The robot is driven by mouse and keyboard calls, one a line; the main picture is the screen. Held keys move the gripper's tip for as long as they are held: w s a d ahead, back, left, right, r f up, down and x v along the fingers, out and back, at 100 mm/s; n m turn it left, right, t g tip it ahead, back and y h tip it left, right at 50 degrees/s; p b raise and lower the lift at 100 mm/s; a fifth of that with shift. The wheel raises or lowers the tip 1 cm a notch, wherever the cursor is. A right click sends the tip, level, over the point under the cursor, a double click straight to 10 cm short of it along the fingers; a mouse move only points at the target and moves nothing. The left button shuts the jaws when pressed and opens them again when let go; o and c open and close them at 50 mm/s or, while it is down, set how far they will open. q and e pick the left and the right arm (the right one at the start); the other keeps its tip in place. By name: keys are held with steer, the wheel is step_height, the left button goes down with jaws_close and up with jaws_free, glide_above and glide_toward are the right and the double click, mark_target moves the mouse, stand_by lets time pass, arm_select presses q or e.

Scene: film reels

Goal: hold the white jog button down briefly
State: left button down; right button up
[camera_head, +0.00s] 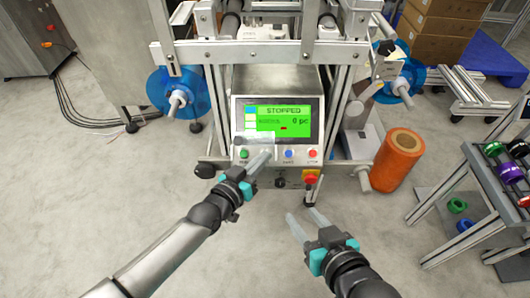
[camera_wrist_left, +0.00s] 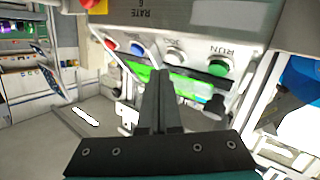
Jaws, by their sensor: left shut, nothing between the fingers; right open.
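The white jog button (camera_wrist_left: 174,55) shows in the left wrist view, between the green run button (camera_wrist_left: 217,66) and a blue button (camera_wrist_left: 137,48). My left gripper (camera_wrist_left: 157,72) is shut and empty, its fingertips beside the white button on the blue button's side. I cannot tell whether they touch the panel. In the head view my left gripper (camera_head: 268,152) reaches the button row under the screen, and its fingers hide the white button. The screen (camera_head: 283,121) reads STOPPED and 0 pc. My right gripper (camera_head: 306,217) is open and empty, lower in front of the machine.
The green (camera_head: 244,154), blue (camera_head: 289,153) and red (camera_head: 312,153) buttons sit close along the panel. A red-and-yellow switch (camera_head: 311,178) is below them. An orange roll (camera_head: 397,160) stands to the right, near a rack (camera_head: 490,190) with coloured reels. The floor in front is clear.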

arm_select(q)
steer(key=shift+w+f, duration=0.1)
stand_by(0.5)
steer(key=shift+w+f+b, duration=0.2)
steer(key=shift+f+b, duration=0.05)
steer(key=shift+b, duration=0.15)
steer(key=shift+w+f+b, duration=0.3)
steer(key=shift+w+b, duration=0.05)
steer(key=shift+b, duration=0.1)
stand_by(0.5)
steer(key=shift+s+r, duration=0.1)
stand_by(1.1)
steer(key=shift+s+r+p, duration=0.5)
steer(key=shift+s+p, duration=0.05)
steer(key=shift+p, duration=0.5)
steer(key=shift+r, duration=0.1)
steer(key=s+r+p, duration=0.1)
steer(key=p, duration=0.1)
steer(key=s+r+p, duration=0.2)
steer(key=p, duration=0.1)
steer(key=shift+s+r+p, duration=0.2)
steer(key=shift+s+p, duration=0.1)
